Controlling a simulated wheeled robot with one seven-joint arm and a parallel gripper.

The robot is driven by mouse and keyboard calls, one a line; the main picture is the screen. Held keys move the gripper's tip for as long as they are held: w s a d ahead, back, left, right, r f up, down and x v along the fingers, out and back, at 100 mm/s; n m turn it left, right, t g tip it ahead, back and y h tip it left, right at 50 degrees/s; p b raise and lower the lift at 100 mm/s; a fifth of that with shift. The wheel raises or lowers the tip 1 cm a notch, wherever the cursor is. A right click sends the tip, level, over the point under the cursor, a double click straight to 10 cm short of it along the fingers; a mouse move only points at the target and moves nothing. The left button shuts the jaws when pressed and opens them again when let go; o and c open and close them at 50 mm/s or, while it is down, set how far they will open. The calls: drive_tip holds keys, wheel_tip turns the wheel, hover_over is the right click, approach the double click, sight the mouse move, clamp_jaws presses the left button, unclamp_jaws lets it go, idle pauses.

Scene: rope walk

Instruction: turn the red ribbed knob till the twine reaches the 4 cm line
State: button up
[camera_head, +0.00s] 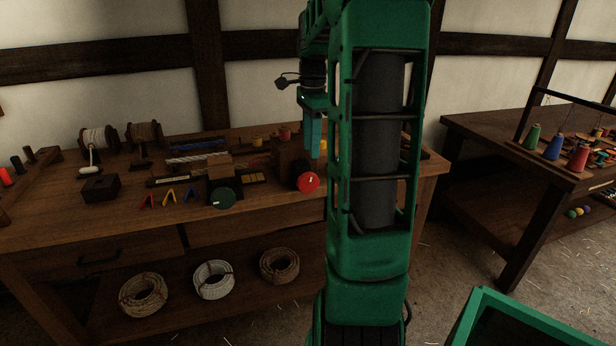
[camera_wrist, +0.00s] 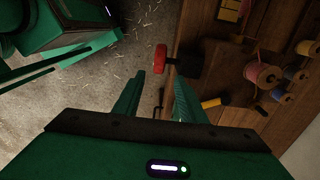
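The red knob (camera_head: 308,182) faces out from a dark wooden block (camera_head: 290,158) at the workbench's front edge, with a pale mark on its face. In the wrist view the red knob (camera_wrist: 160,58) shows side-on, beyond the fingertips and apart from them. My gripper (camera_wrist: 157,80) is open, with nothing between its fingers. In the head view my gripper (camera_head: 313,132) points down above the knob, partly hidden by my arm. A light scale strip (camera_head: 172,181) lies left of the block. I cannot make out the twine's end or the 4 cm line.
A green knob (camera_head: 222,198) on another block is left of the red one. Colored clips (camera_head: 168,198), a dark box (camera_head: 100,187) and spools (camera_head: 97,139) are farther left. Rope coils (camera_head: 212,279) lie on the shelf below. Floor in front of the bench is clear.

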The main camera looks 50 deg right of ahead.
sight(311, 173)
wheel_tip(311, 173, down, 11)
drive_tip(key=shift+r, duration=0.15)
idle(0.4)
drive_tip(key=shift+c, duration=0.4)
clamp_jaws()
